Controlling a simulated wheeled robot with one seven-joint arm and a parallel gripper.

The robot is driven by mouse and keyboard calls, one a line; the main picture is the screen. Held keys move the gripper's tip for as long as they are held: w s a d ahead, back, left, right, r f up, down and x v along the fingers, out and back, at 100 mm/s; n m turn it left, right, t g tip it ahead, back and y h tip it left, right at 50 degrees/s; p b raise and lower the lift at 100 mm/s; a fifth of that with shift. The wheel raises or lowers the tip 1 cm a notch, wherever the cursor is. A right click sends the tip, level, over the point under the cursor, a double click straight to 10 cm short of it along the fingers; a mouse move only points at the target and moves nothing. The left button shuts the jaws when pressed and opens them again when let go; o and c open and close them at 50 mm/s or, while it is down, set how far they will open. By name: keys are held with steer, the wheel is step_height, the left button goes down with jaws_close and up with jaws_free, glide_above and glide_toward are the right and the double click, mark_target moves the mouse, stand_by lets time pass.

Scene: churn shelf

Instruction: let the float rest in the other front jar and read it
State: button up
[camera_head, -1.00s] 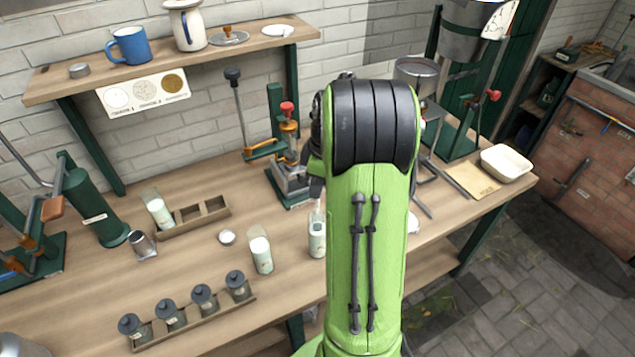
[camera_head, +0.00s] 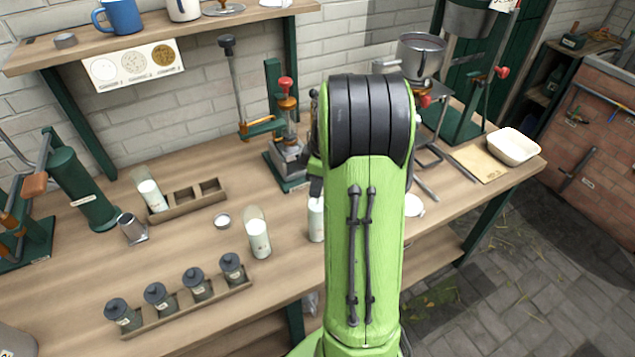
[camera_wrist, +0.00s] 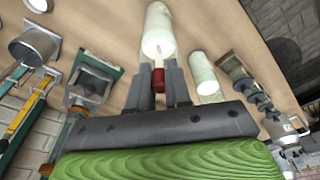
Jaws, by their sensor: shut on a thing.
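My gripper (camera_wrist: 158,88) is shut on the float (camera_wrist: 158,78), whose red part sits between the fingers in the wrist view. Its pale thin end points at the mouth of a milk-filled glass jar (camera_wrist: 159,28). I cannot tell whether the end is inside the jar or just above it. In the head view, my dark fingertips (camera_head: 316,187) are over the top of the right front jar (camera_head: 316,218), partly hiding it; the float is hidden there. The other front jar (camera_head: 258,238) stands to its left with milk in it. No scale reading is legible.
A wooden rack (camera_head: 187,203) holds one tilted-looking milk jar (camera_head: 151,195). Several dark-lidded jars stand in a front rack (camera_head: 188,308). A small round lid (camera_head: 222,221) lies left of the front jars. A press (camera_head: 287,150) stands behind my gripper.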

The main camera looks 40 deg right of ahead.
steer(key=o, duration=0.9)
steer(key=r+p, duration=0.1)
steer(key=r, duration=0.4)
steer(key=s+d+r+p, duration=0.1)
steer(key=r+p, duration=0.1)
steer(key=r, duration=0.3)
steer(key=s+r+p, duration=0.1)
steer(key=r, duration=0.4)
steer(key=shift+d+r, duration=0.15)
steer(key=shift+r, duration=0.2)
steer(key=s+a+r+m+t+h, duration=0.1)
steer(key=s+a+r+m, duration=0.1)
steer(key=a, duration=0.7)
steer(key=s+a+r+m+t, duration=0.1)
steer(key=s+a+r, duration=0.1)
steer(key=a, duration=0.8)
steer(key=s+a+f+m, duration=0.1)
steer(key=s, duration=0.2)
steer(key=s+a+f+m+t, duration=0.1)
steer(key=s+a, duration=0.1)
steer(key=s, duration=0.1)
steer(key=s+a+f+m+t, duration=0.1)
steer(key=s+a, duration=0.1)
steer(key=s, duration=0.1)
steer(key=shift+s+a+f+m, duration=0.2)
steer(key=shift+s+f+m, duration=0.1)
